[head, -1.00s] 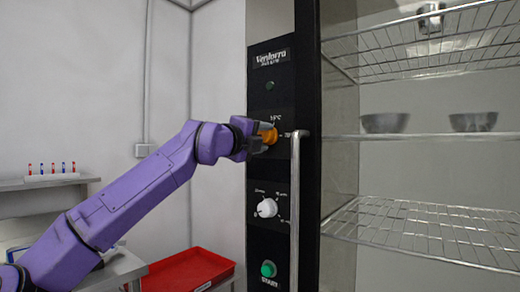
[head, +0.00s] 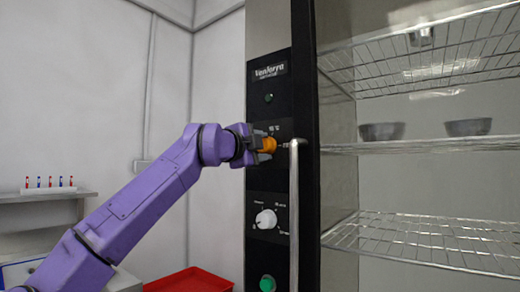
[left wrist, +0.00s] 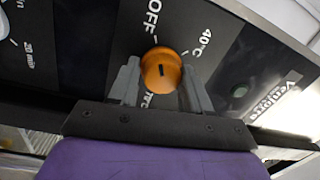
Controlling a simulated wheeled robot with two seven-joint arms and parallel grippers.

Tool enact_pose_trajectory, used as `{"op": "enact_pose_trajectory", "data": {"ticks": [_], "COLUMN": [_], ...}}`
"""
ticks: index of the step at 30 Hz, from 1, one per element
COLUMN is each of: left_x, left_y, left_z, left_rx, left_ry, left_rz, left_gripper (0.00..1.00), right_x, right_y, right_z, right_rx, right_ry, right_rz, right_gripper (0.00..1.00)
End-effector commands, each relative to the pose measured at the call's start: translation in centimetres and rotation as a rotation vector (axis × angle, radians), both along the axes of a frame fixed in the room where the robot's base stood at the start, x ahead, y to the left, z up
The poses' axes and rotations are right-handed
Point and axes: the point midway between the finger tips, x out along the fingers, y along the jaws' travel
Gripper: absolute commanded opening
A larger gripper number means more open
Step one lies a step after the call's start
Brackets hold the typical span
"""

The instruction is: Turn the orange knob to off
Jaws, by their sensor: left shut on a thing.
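The orange knob (head: 268,145) is on the black control panel of the tall cabinet. In the left wrist view the knob (left wrist: 160,72) shows its face with a short black mark that stands nearly upright in the picture. The printed OFF lies just above it, 40°C to its upper right, and another label below is partly hidden. My left gripper (head: 263,146) is shut on the knob, one finger on each side, as the left wrist view (left wrist: 162,85) also shows. My right gripper is in neither view.
A long vertical door handle (head: 294,200) stands just right of the knob. A white knob (head: 266,219) and a green button (head: 267,283) are lower on the panel. Wire shelves (head: 430,240) and two bowls (head: 382,131) show at right. A red tray (head: 190,281) is below.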

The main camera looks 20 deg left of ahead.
Motion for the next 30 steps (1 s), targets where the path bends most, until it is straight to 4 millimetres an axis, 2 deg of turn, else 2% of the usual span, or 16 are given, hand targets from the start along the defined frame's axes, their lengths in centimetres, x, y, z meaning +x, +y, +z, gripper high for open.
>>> {"op": "enact_pose_trajectory", "data": {"ticks": [1, 10, 11, 12, 22, 26, 30], "left_x": [-0.3, -0.3, -0.3, -0.3, -0.5, -2.7, -6.1], "left_y": [0.5, 0.5, 0.6, 0.6, 0.3, 1.0, 2.0], "left_z": [0.9, 1.0, 1.0, 1.0, 0.3, -0.3, -0.4], "left_rx": [-0.005, -0.006, -0.006, -0.006, -0.002, -0.004, -0.004], "left_ry": [-0.019, -0.020, -0.019, -0.019, -0.012, -0.014, -0.016], "left_rz": [0.007, 0.008, 0.008, 0.008, 0.002, 0.002, 0.003], "left_gripper": [0.18, 0.18, 0.55, 0.68, 0.69, 0.69, 0.69], "right_x": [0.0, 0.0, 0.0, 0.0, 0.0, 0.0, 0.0], "right_y": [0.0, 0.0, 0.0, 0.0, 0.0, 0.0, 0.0], "right_z": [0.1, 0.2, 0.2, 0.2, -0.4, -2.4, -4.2], "right_rx": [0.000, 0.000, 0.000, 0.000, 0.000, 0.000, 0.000], "right_ry": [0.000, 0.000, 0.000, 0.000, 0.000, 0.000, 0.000], "right_rz": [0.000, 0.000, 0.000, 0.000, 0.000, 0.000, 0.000], "right_gripper": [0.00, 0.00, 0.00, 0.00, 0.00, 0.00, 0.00]}}
